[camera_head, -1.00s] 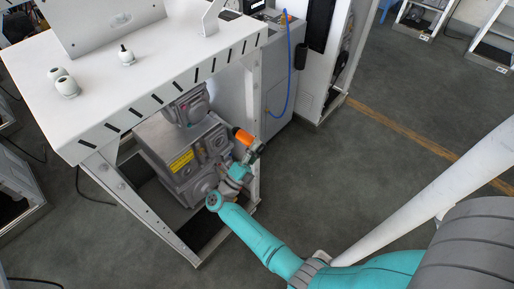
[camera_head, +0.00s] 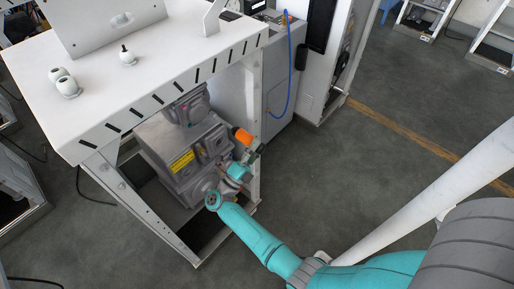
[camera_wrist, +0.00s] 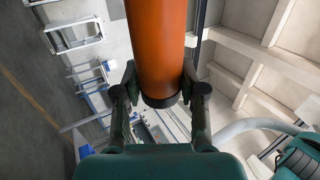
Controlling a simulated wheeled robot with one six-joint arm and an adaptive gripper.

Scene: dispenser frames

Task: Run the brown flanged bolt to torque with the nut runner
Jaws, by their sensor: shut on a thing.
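My gripper (camera_wrist: 159,100) is shut on the orange nut runner (camera_wrist: 158,45), whose cylindrical body with a dark end ring fills the upper middle of the wrist view. In the head view the orange nut runner (camera_head: 243,136) shows at the right side of a grey machine block (camera_head: 183,158) under the white table. My gripper (camera_head: 249,154) is beside that block. The brown flanged bolt cannot be made out in either view. The nut runner's working end is hidden.
The white table (camera_head: 150,70) overhangs the machine block, and its frame leg (camera_head: 253,120) stands close by my gripper. A grey cabinet with a blue hose (camera_head: 288,75) stands behind. The floor (camera_head: 370,170) to the right is clear.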

